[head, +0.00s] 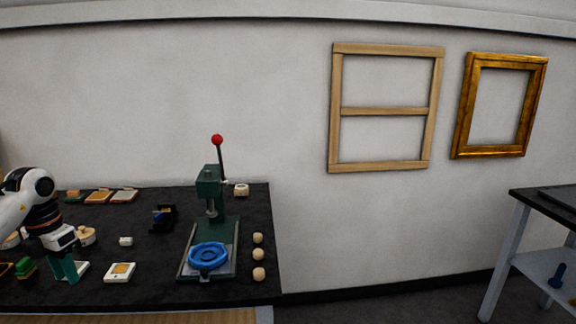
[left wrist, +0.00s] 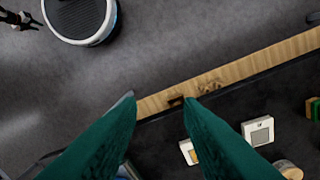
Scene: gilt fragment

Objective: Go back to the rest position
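My left gripper (head: 66,270) hangs over the left part of the dark workbench (head: 150,285) in the head view, its arm coming in from the left edge. In the left wrist view its two green fingers (left wrist: 158,100) stand apart with a clear gap and nothing held between them. The bench's wooden front edge (left wrist: 240,70) shows beyond the fingertips. A white block (head: 83,268) is partly hidden behind the fingers; whether they touch it I cannot tell. My right gripper does not show in the head view.
A green lever press (head: 210,190) with a blue ring (head: 208,256) stands right of the gripper. A white tile (head: 120,272) lies between them. Several wooden balls (head: 258,256) line the bench's right side. Frames hang on the wall. Open floor (left wrist: 200,40) lies before the bench.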

